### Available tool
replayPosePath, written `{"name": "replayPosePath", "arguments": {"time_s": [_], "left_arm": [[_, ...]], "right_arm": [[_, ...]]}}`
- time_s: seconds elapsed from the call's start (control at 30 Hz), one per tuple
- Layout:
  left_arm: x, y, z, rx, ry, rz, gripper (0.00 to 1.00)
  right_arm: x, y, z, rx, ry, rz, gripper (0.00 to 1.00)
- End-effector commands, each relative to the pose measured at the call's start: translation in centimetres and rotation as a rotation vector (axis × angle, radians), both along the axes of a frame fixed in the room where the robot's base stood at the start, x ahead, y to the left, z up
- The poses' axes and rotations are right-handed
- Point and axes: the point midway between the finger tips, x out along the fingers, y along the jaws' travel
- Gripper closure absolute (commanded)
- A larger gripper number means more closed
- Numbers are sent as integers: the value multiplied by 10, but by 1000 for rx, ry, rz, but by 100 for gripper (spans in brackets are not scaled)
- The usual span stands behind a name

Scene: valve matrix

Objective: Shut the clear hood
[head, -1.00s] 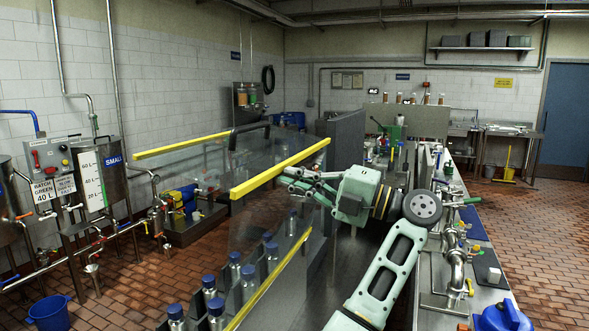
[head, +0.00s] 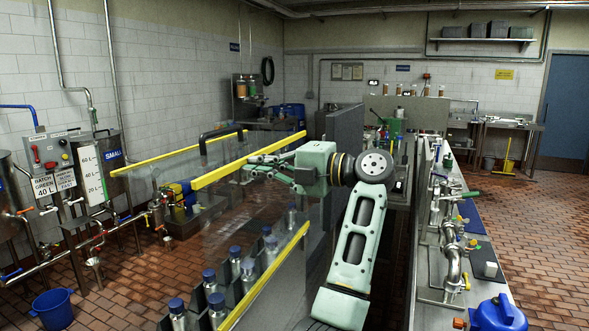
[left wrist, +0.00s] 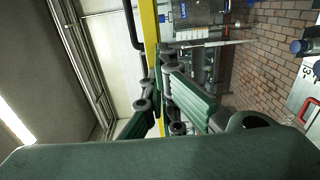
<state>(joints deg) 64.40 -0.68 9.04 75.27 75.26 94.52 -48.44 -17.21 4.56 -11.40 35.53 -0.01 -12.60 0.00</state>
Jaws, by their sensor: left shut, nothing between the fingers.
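The clear hood (head: 190,162) is a see-through panel with yellow bars along two edges and a black handle (head: 222,134). It stands tilted above a row of blue-capped bottles (head: 235,262). Another yellow-edged clear panel (head: 285,270) stands in front of the bottles. My left gripper (head: 250,166) is shut and empty, by the hood's nearer yellow bar. In the left wrist view the gripper (left wrist: 157,75) lies against or very near this yellow bar (left wrist: 150,25); contact cannot be told for sure. The handle (left wrist: 131,25) shows beside the bar. My right gripper is out of view.
A grey upright panel (head: 343,140) stands just right of my gripper. A steel bench with pipework (head: 450,255) and a blue jug (head: 497,315) runs along the right. Tanks (head: 92,170) and a blue bucket (head: 52,310) stand at left. Brick floor at right is mostly free.

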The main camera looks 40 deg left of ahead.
Motion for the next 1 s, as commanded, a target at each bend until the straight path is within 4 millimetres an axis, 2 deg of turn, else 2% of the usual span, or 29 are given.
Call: {"name": "replayPosePath", "arguments": {"time_s": [0.03, 0.17, 0.47, 0.7, 1.0], "left_arm": [[-6, 16, 5, -89, -33, 4, 100], [-19, 55, 1, -196, -63, 6, 100], [-47, 142, -27, -468, -150, 6, 100], [-66, 202, -68, -686, -218, 5, 100], [-83, 257, -137, -958, -302, 1, 100]], "right_arm": [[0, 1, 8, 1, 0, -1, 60], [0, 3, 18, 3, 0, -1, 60], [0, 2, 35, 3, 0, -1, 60], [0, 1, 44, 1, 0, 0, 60], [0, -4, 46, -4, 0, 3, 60]]}}
